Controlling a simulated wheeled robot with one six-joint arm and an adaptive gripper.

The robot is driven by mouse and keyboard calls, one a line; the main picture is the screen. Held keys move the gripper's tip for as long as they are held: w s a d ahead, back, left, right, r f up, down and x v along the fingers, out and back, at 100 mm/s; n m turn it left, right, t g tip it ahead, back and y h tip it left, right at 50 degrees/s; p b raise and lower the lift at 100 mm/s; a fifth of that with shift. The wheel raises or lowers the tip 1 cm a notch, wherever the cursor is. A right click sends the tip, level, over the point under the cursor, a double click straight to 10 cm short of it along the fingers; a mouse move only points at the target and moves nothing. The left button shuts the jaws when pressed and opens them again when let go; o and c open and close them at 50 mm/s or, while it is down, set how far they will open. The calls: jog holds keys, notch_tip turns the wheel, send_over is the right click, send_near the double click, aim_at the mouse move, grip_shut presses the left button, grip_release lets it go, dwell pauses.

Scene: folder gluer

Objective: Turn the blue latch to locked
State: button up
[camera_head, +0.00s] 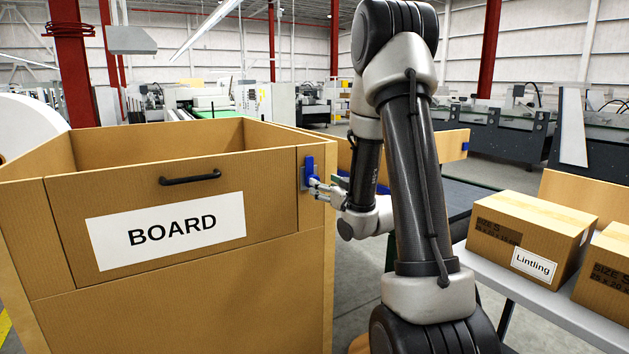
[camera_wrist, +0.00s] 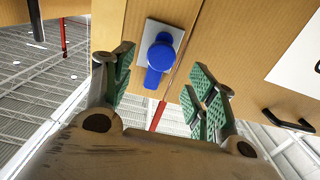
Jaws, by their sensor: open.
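The blue latch (camera_head: 308,168) is on the right end of the front of the brown box marked BOARD (camera_head: 170,280). In the wrist view the latch (camera_wrist: 160,55) sits on a pale grey plate (camera_wrist: 148,31), its narrow part pointing to the bottom of that picture, slightly left. My gripper (camera_head: 316,185) is close in front of the latch, level with its lower half. In the wrist view my gripper (camera_wrist: 160,62) has its green-padded fingers apart, one on either side of the latch. Gaps show on both sides; I cannot tell the depth between fingertips and latch.
A black handle (camera_head: 190,177) and a white BOARD label (camera_head: 166,231) are on the box's front panel. Cardboard cartons (camera_head: 530,235) stand on a grey table (camera_head: 520,283) at right. Another blue piece (camera_head: 464,150) shows on a board behind my arm.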

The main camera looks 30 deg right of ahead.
aim_at(312, 173)
jog(key=w, duration=0.7)
jog(key=shift+w+a, duration=0.15)
grip_shut()
